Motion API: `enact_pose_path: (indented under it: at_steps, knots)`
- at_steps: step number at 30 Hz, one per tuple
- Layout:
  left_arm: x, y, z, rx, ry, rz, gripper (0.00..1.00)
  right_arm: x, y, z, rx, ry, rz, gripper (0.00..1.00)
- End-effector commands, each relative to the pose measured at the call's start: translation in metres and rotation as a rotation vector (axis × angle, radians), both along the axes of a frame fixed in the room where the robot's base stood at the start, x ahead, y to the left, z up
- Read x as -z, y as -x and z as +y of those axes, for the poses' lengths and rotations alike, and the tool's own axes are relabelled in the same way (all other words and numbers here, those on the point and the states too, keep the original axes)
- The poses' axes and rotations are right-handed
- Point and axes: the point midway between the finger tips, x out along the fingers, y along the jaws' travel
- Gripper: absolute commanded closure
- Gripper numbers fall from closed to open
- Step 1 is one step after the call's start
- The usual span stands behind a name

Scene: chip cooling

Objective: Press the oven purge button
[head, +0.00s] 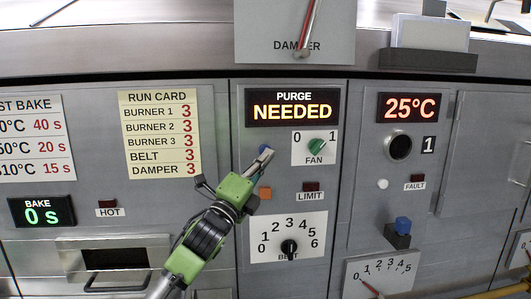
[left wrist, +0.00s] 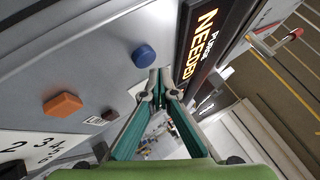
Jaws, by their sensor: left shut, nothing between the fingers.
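The purge display (head: 293,106) reads "PURGE NEEDED" in lit letters on the grey panel. The blue button (left wrist: 144,56) shows whole in the left wrist view. Neither button has a readable label. My left gripper (head: 262,160) is shut and empty, its tips near the blue button. In the left wrist view the tips (left wrist: 160,84) appear beside it; contact cannot be told.
A green fan knob (head: 316,146) is right of the fingertips. A dark limit lamp (head: 311,187) and a belt dial (head: 289,247) are below. A run card (head: 160,134) hangs left. A blue block on a dark mount (head: 402,227) projects at right.

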Motion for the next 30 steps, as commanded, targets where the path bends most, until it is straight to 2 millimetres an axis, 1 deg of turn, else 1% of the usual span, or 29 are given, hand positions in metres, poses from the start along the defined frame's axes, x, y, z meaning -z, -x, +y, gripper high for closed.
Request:
enact_pose_path:
  at_steps: [11,20,30]
  knots:
    - [0.0,-0.0002,0.0,0.0,0.0,0.0,1.0,0.0,0.0,0.0002,0.0,0.0,0.0,0.6]
    - [-0.0012,-0.0079,0.0018,0.0,0.0,-0.001,1.0,-0.0009,0.0001,0.0003,0.0,0.0,0.0,0.6]
    - [-0.0005,-0.0083,0.0019,0.0,0.0,0.0,1.0,-0.0008,0.0001,0.0003,0.0,0.0,0.0,0.6]
